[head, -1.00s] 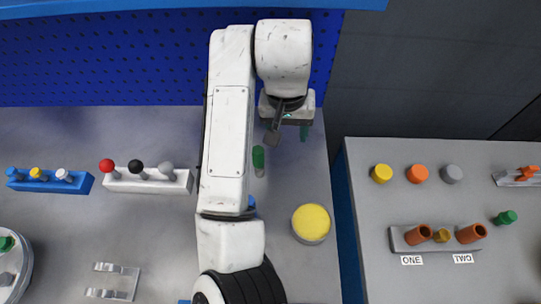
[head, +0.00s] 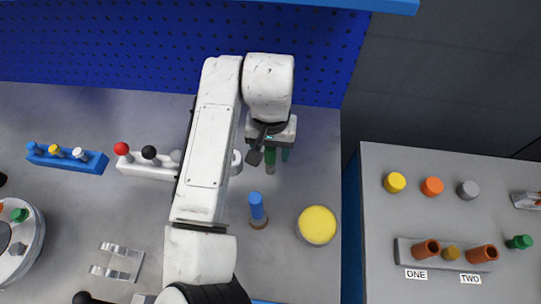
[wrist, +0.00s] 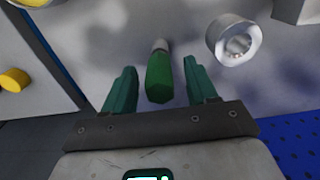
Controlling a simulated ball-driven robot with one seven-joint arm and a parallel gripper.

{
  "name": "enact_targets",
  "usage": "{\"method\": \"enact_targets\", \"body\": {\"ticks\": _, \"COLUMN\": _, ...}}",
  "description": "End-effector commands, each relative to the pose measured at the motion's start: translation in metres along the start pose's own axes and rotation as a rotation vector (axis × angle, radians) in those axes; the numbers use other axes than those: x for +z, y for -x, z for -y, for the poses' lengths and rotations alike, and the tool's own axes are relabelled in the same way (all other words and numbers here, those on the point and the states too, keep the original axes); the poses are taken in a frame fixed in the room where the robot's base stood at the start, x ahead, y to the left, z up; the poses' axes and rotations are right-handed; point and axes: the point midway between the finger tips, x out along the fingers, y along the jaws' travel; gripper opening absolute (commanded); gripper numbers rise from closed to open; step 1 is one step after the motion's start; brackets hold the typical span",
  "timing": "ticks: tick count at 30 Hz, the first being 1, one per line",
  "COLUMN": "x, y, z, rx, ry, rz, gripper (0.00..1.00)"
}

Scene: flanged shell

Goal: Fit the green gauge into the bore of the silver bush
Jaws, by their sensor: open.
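The green gauge (wrist: 159,76) shows in the wrist view as a green handle with a pale grey end, between the two green fingers of my gripper (wrist: 160,82). The fingers are open, with a visible gap on each side of the gauge. The silver bush (wrist: 235,42), a short ring with an open bore, stands to the right of the gauge in the wrist view. In the head view my gripper (head: 278,158) is low over the bench; I cannot clearly tell gauge from finger there. The bush (head: 236,162) is partly hidden behind my arm.
A blue peg (head: 257,207) on a brown base and a yellow round pad (head: 317,225) are nearer on the bench. A white rack with knobs (head: 147,170) is left of my arm. The blue pegboard (head: 180,60) rises behind. A separate grey bench (head: 400,160) lies right.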

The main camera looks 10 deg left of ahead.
Motion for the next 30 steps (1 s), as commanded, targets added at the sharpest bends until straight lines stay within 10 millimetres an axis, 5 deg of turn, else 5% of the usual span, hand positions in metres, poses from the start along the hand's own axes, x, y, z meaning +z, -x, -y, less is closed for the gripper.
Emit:
{"method": "enact_targets", "body": {"ticks": 8, "x": -0.0001, "y": -0.003, "z": 0.0002, "rx": -0.001, "ry": 0.0, "rz": 0.0, "gripper": 0.56}}
{"method": "enact_targets", "body": {"ticks": 25, "x": -0.0001, "y": -0.0026, "z": 0.0002, "rx": -0.001, "ry": 0.0, "rz": -0.001, "gripper": 0.02}}
{"method": "enact_targets", "body": {"ticks": 30, "x": -0.0003, "y": -0.0022, "z": 0.0003, "rx": -0.001, "ry": 0.0, "rz": -0.001, "gripper": 0.0}}
